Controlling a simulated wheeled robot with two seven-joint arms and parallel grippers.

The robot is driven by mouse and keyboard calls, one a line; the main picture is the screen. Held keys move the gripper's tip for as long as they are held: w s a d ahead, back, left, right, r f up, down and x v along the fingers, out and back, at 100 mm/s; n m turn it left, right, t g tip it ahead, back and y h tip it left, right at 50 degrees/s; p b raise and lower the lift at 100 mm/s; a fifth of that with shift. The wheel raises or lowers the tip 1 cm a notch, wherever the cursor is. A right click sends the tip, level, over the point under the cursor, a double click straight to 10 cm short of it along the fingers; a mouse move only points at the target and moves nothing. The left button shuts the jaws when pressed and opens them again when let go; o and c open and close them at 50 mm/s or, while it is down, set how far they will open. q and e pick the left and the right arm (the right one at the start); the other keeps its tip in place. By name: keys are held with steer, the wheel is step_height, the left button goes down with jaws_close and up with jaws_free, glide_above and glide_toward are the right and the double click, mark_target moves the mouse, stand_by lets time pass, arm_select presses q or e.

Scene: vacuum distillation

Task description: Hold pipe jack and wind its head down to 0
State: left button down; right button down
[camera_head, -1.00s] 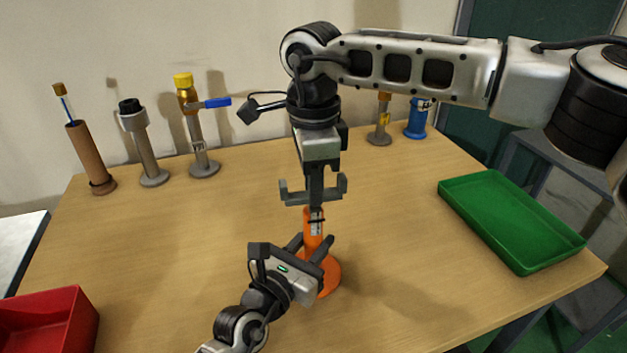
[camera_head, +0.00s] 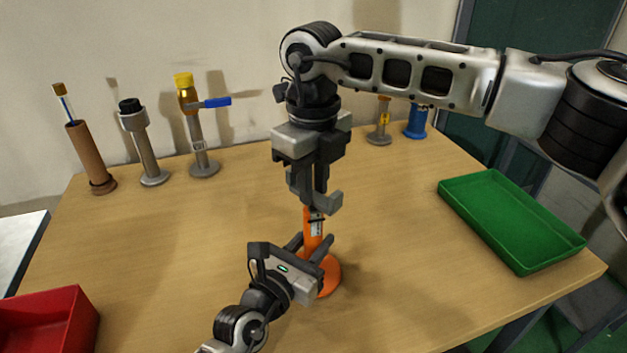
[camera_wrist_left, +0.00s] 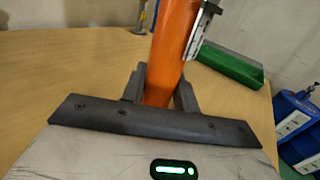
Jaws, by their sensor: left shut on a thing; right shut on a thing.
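The pipe jack is the orange stand with a round base (camera_head: 328,277) on the table. A pale scale strip with dark marks shows on its upper body, and its orange body (camera_wrist_left: 175,45) also shows in the left wrist view. My left gripper (camera_head: 318,250) is shut around the lower body from the front left. My right gripper (camera_head: 316,203) comes down from above and is shut on the jack's head. The head is hidden between its fingers. The scale reading is too small to tell.
A green tray (camera_head: 480,190) lies at the right and a red bin (camera_head: 85,325) at the lower left. Several stands line the back, including a brown tube holder (camera_head: 88,155), a blue-handled valve stand (camera_head: 203,150) and a blue stand (camera_head: 416,122). The table around the jack is clear.

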steer(key=m, duration=0.4)
steer(key=shift+w+r+m, duration=0.1)
steer(key=shift+r+m, duration=0.2)
steer(key=m, duration=1.5)
steer(key=c, duration=2)
jaws_free()
steer(key=shift+m, duration=0.4)
steer(key=o, duration=0.7)
steer(key=shift+f, duration=0.15)
step_height(320, 180, up, 12)
steer(key=shift+r, duration=0.1)
